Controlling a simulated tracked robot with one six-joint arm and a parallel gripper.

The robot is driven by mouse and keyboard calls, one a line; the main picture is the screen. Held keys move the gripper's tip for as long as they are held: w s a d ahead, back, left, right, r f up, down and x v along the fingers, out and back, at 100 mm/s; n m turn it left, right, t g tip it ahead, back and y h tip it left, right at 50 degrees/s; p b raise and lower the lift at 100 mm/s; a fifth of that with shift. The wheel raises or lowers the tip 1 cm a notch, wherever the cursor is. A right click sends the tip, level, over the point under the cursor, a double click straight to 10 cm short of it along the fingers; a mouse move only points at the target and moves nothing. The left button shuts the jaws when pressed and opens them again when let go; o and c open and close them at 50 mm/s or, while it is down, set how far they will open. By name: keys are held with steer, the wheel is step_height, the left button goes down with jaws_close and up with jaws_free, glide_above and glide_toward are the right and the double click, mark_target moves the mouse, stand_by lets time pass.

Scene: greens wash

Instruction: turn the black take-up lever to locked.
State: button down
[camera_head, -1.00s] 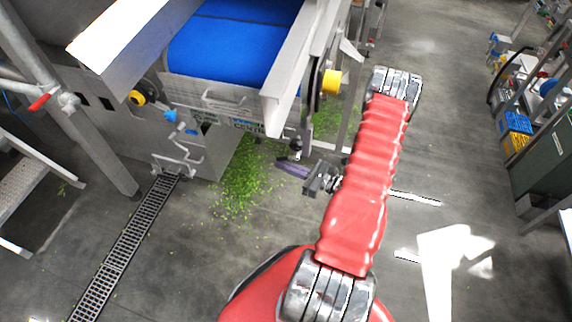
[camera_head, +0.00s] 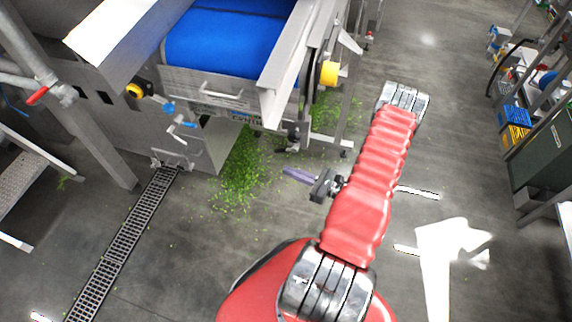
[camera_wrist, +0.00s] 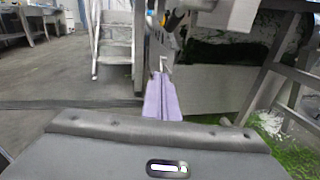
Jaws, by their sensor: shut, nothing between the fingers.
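A small black part (camera_head: 292,141), which looks like the take-up lever, sits low on the conveyor's near right corner in the head view. Its setting is too small to tell. My gripper (camera_head: 286,171) has purple fingers pointing left and stands apart from it, a little below it in the picture. In the wrist view my gripper (camera_wrist: 161,75) shows its fingers together and empty. A dark shape beside a yellow part lies beyond the fingertips there; I cannot tell whether it is the lever.
Green scraps (camera_head: 240,180) cover the floor below. A drain grate (camera_head: 125,240) runs at the left. Metal steps (camera_wrist: 114,40) show in the wrist view.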

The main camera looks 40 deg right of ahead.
steer(key=s+d+f, duration=0.1)
steer(key=s+f, duration=0.4)
steer(key=shift+d, duration=0.3)
